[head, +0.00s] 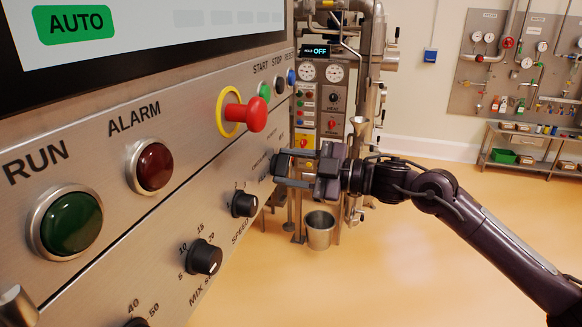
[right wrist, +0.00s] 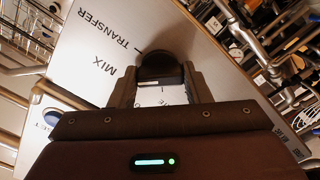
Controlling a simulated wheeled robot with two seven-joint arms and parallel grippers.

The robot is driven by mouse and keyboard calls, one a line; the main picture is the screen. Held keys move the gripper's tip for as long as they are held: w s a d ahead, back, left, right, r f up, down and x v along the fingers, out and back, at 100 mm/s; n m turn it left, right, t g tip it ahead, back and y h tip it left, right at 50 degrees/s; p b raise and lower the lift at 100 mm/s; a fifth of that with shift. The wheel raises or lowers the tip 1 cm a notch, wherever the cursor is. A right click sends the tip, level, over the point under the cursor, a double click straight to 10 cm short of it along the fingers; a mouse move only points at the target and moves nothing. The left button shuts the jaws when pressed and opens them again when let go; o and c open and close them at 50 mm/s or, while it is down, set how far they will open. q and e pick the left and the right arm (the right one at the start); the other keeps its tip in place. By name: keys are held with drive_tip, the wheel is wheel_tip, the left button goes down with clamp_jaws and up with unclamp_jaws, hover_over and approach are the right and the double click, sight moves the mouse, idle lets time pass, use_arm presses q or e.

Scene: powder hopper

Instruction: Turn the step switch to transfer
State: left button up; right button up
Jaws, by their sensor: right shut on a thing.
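The step switch is a round black knob (right wrist: 158,66) on the grey panel, with the printed words MIX and TRANSFER beside it in the right wrist view. A short tick mark lies between the word TRANSFER and the knob. My right gripper (right wrist: 161,80) is shut on the knob, one finger on each side. Which mark the knob's pointer faces I cannot tell. My left gripper is not in view.
On the panel are a red stop button (head: 252,115) with a yellow ring, a speed knob (head: 243,204), a mix knob (head: 204,258), a green RUN lamp (head: 71,223) and a red ALARM lamp (head: 149,165). A steel bucket (head: 320,231) stands beyond.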

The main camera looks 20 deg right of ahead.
drive_tip(key=m+p, duration=0.1)
drive_tip(key=m, duration=0.1)
drive_tip(key=m+p, duration=0.3)
drive_tip(key=p, duration=0.1)
drive_tip(key=shift+r+m, duration=0.25)
drive_tip(key=shift+m, duration=0.15)
drive_tip(key=shift+f+m+p, duration=0.1)
drive_tip(key=shift+m+p, duration=1.35)
drive_tip(key=shift+m, duration=0.15)
drive_tip(key=o, duration=1)
drive_tip(key=shift+f, duration=0.1)
